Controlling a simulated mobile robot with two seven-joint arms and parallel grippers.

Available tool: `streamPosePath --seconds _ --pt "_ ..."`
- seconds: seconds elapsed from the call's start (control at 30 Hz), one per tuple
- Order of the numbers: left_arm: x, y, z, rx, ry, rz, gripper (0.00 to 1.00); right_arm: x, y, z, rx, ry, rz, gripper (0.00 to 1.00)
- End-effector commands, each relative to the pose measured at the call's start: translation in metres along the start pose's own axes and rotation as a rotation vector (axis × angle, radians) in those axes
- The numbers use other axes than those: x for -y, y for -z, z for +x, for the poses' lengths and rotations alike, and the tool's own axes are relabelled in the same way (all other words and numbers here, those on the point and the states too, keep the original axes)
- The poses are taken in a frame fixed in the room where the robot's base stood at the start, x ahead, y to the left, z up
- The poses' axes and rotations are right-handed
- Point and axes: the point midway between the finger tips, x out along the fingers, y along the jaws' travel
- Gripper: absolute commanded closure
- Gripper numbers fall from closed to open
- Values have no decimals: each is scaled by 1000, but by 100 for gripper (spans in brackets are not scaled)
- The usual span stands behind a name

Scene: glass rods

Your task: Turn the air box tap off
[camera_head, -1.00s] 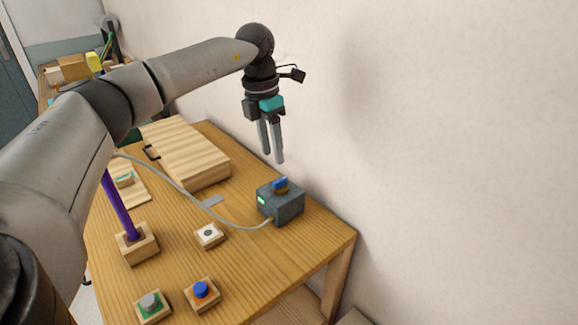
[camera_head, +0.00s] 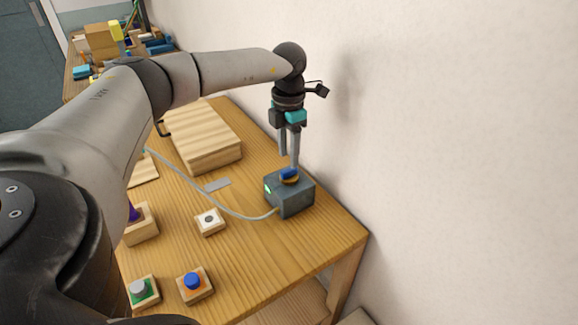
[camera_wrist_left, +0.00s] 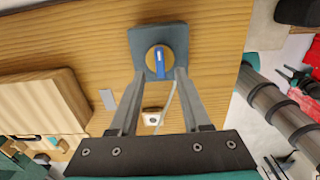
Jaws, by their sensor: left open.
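The air box (camera_head: 289,195) is a dark grey block near the table's wall-side edge, with a lit green spot on its left face. Its tap (camera_head: 290,174) is a blue handle on a brass-coloured round base on top. In the left wrist view the blue tap handle (camera_wrist_left: 160,60) lies between the fingertips, pointing along the fingers' direction. My left gripper (camera_head: 289,162) points down just above the box, open, with a finger on either side of the handle. Whether a finger touches the handle is unclear. My right gripper is not in view.
A pale hose (camera_head: 215,203) runs from the box leftward across the table (camera_head: 255,255). A wooden case (camera_head: 203,140) lies behind. A white button block (camera_head: 209,221), a blue button (camera_head: 193,281) and a grey button (camera_head: 138,287) stand in front. The wall is close on the right.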

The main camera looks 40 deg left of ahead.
Motion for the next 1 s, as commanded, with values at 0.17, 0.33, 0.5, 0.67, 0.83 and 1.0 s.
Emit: streamPosePath --seconds 0.17,0.33,0.5,0.67,0.83,1.0 --pt "1 0 29 -1 1 1 52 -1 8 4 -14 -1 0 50" --pt "0 0 42 0 1 1 52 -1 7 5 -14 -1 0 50" --pt "0 0 44 1 1 1 52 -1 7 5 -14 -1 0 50" --pt "0 0 43 1 1 1 55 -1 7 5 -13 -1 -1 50" --pt "0 0 43 1 1 1 74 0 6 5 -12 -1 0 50" --pt "0 0 43 1 1 1 93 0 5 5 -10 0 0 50"
